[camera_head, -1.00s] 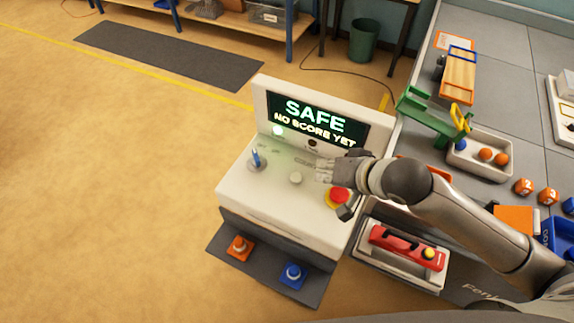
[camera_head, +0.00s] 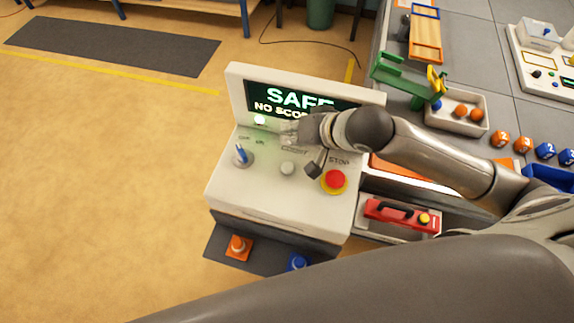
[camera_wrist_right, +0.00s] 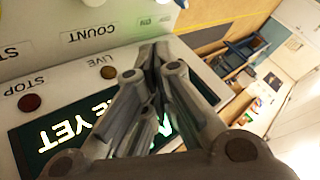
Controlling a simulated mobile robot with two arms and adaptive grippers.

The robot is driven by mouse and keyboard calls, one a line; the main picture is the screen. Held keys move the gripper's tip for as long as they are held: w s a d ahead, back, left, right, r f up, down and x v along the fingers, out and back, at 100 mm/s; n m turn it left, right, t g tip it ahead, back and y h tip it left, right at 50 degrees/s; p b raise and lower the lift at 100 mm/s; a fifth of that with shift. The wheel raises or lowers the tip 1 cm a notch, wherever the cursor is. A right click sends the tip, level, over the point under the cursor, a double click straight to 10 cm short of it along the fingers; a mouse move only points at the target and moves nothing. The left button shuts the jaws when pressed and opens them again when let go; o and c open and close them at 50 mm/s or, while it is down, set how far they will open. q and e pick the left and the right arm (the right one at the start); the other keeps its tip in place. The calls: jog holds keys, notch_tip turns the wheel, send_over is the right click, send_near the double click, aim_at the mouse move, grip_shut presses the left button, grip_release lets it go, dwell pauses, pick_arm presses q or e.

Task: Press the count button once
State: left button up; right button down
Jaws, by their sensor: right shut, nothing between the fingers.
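The count button is a small round pale button (camera_head: 287,168) on the sloped top of a white console (camera_head: 240,193), between a blue lever (camera_head: 241,153) and a red stop button (camera_head: 335,180). My right gripper (camera_head: 291,132) is shut and empty, above the console behind the count button, in front of the screen (camera_head: 262,97). In the right wrist view, its closed fingertips (camera_wrist_right: 152,52) are apart from the COUNT label (camera_wrist_right: 88,33). The pale round button at that view's top edge (camera_wrist_right: 90,8) is partly cut off. My left gripper is not in view.
The screen reads SAFE, partly covered by my gripper, and a green lamp (camera_head: 260,120) glows. A tray with a red tool (camera_head: 395,214) and a ball tray (camera_head: 462,118) are to the right. Floor at left is clear.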

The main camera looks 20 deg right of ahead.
aim_at(290, 164)
notch_tip(290, 164, down, 6)
jog(key=b, duration=0.6)
jog(key=shift+r, duration=0.1)
jog(key=shift+f+b, duration=0.35)
jog(key=shift+f, duration=0.95)
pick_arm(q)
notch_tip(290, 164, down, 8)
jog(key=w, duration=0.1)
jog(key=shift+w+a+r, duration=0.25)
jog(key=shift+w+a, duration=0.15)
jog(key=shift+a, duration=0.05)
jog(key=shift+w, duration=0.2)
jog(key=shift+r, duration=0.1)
pick_arm(e)
jog(key=shift+f, duration=0.1)
